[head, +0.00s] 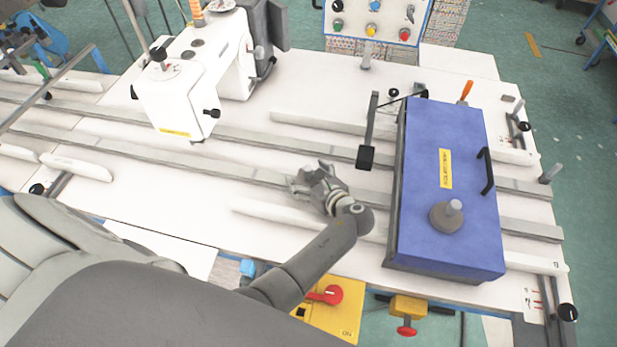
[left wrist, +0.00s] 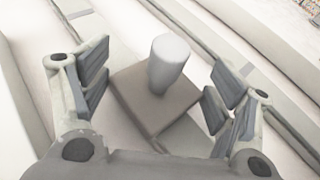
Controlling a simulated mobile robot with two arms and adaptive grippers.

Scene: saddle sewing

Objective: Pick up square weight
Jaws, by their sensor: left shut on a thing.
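The square weight (left wrist: 150,103) is a brown-grey square plate with a light grey upright knob (left wrist: 168,62) on top, seen in the left wrist view. My left gripper (left wrist: 157,97) has its finger pads on two opposite sides of the plate and is shut on it. In the head view my left gripper (head: 308,181) is low over the white table, left of the blue box; the weight is mostly hidden there by the fingers. I cannot tell whether the weight touches the table. My right gripper is not in view.
A blue box (head: 425,180) with a black handle and a round grey weight (head: 447,217) stands right of my left gripper. A white sewing machine (head: 185,85) stands at the back left. Rails (head: 240,175) cross the white table (head: 190,220). A control panel (head: 375,20) is behind.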

